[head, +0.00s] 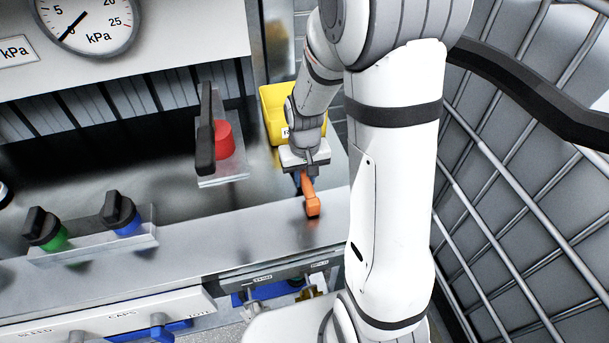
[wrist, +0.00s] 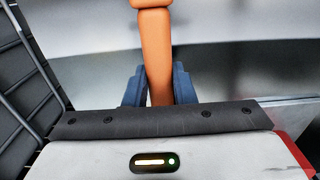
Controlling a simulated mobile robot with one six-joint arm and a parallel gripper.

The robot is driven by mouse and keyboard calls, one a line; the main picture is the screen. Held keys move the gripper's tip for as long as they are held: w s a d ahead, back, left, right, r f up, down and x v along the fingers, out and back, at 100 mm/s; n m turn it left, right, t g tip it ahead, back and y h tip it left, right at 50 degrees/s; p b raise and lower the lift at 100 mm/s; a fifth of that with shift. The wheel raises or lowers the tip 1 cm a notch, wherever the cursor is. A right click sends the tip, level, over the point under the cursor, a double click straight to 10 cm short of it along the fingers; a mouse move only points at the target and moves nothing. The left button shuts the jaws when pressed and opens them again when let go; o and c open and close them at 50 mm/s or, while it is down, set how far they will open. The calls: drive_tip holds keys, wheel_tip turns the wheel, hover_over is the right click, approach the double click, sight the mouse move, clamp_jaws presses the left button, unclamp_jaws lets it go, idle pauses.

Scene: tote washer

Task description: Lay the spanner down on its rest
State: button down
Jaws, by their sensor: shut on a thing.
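The orange spanner (head: 312,204) is held in my gripper (head: 304,180), above the metal ledge of the machine. In the wrist view the orange handle (wrist: 156,55) runs up and away between the blue fingers of my gripper (wrist: 157,88), which are closed on its sides. The spanner's far end is cut off at the top of the wrist view. I cannot tell in the head view whether the spanner touches the ledge. I cannot pick out the spanner's rest for certain in either view.
A black lever with a red base (head: 224,140) stands left of my gripper. Green (head: 54,238) and blue (head: 131,225) valves sit at the left. Labelled holders (head: 283,277) hang below the ledge. A wire cage (head: 530,190) is at right.

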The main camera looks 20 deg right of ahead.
idle(0.3)
drive_tip(key=shift+f+b, duration=0.3)
drive_tip(key=shift+d, duration=0.1)
drive_tip(key=c, duration=0.6)
unclamp_jaws()
drive_tip(key=shift+r, duration=0.1)
drive_tip(key=shift+r+p, duration=3.2)
drive_tip(key=shift+r, duration=1.25)
